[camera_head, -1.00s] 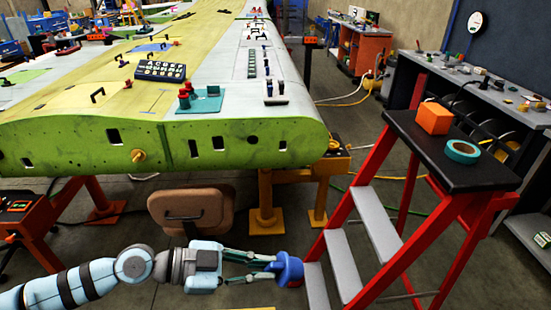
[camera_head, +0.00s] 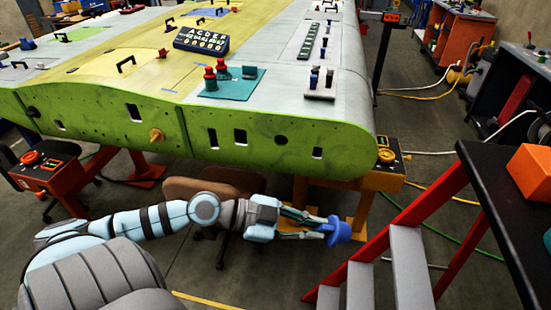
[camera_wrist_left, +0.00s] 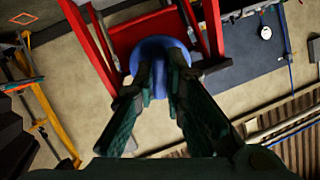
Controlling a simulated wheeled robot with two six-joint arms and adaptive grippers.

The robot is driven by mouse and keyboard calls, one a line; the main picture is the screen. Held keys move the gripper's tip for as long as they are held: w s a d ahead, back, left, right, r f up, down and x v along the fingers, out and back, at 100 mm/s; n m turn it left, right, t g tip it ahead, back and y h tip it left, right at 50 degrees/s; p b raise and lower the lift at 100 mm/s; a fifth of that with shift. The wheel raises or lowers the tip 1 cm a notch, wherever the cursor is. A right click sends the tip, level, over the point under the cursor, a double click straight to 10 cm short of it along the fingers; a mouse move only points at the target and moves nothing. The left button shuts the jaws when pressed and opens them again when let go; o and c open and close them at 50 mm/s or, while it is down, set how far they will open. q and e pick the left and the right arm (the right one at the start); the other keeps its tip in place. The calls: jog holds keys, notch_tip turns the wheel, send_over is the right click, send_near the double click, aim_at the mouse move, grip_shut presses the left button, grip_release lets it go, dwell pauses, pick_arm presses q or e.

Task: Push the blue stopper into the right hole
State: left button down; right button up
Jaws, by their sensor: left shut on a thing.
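My left gripper (camera_head: 318,229) is shut on the blue stopper (camera_head: 339,231), which has a wide round head. In the left wrist view, the blue stopper (camera_wrist_left: 154,50) sits between the fingertips of the gripper (camera_wrist_left: 160,80). The green end face of the wing (camera_head: 340,148) has a round dark hole (camera_head: 281,140) near its right part, with several rectangular openings beside it. The gripper and stopper are lower in the picture than this face and apart from it. An orange-yellow plug (camera_head: 156,135) is in the face farther left. My right gripper is not in view.
An orange support (camera_head: 385,165) stands under the wing's right end. A brown chair (camera_head: 215,185) is behind my left arm. Teal mat (camera_head: 235,90) and small fixtures lie on the wing.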

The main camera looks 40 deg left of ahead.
pick_arm(q)
jog(key=w+a+f+t+y+b, duration=0.6)
jog(key=w+a+f+y+b, duration=0.3)
jog(key=w+a, duration=0.35)
jog(key=w+a+f+y+b, duration=0.1)
jog(key=w+a+y+b, duration=0.3)
jog(key=a, duration=0.4)
jog(key=w+a+f+n+y+b, duration=0.1)
jog(key=w+a+y+b, duration=0.4)
jog(key=a, duration=0.4)
jog(key=shift+n+y+b, duration=0.3)
jog(key=shift+y, duration=0.3)
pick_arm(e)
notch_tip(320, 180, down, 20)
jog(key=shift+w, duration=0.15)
pick_arm(q)
jog(key=shift+w+f, duration=0.1)
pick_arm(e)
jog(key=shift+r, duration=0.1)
pick_arm(q)
jog(key=shift+b, duration=0.35)
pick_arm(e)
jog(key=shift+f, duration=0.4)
